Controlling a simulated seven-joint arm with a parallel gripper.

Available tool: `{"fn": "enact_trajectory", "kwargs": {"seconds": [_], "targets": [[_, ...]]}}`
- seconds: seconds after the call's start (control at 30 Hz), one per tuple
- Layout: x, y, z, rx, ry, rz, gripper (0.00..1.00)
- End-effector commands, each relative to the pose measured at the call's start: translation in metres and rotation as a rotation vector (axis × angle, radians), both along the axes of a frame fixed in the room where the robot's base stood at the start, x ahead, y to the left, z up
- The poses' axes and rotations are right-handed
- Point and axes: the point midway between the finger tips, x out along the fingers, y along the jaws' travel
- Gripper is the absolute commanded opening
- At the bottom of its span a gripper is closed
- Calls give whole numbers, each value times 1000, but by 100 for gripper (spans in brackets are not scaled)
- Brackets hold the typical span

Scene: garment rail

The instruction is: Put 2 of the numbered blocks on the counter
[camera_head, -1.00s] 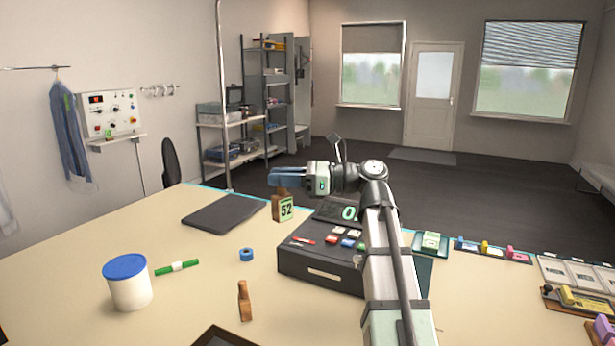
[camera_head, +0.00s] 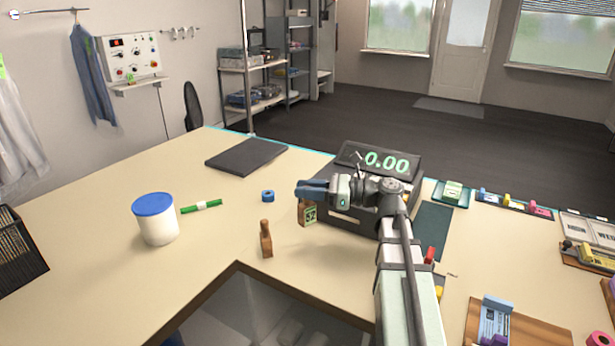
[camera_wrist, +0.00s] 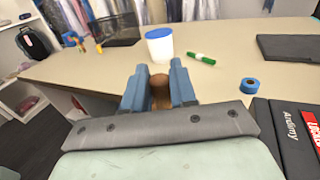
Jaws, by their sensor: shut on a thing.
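My gripper (camera_head: 312,190) is shut on a brown wooden block (camera_head: 309,215) with a green label reading 52. The block hangs from the fingers at the left front corner of the black cash box; I cannot tell whether its base touches the counter (camera_head: 110,215). In the wrist view the gripper's blue fingers (camera_wrist: 160,90) have a rounded brown wooden piece (camera_wrist: 160,79) between them. A similar wooden piece (camera_head: 266,239) with a round head stands on the counter to the left; no number shows on it.
The black cash box (camera_head: 345,222) with a display reading 0.00 (camera_head: 386,162) is close by. A blue tape roll (camera_head: 268,195), green marker (camera_head: 201,206), white tub (camera_head: 156,222) and dark pad (camera_head: 246,156) lie left. A framed opening (camera_head: 240,310) is in front.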

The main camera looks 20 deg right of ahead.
Motion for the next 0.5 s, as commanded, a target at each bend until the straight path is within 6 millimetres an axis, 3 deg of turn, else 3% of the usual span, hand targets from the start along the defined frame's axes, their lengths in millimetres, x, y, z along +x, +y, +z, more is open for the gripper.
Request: {"fn": "enact_trajectory", "kwargs": {"seconds": [0.5], "targets": [[0, 0, -38, 1, 2, 0, 0]]}}
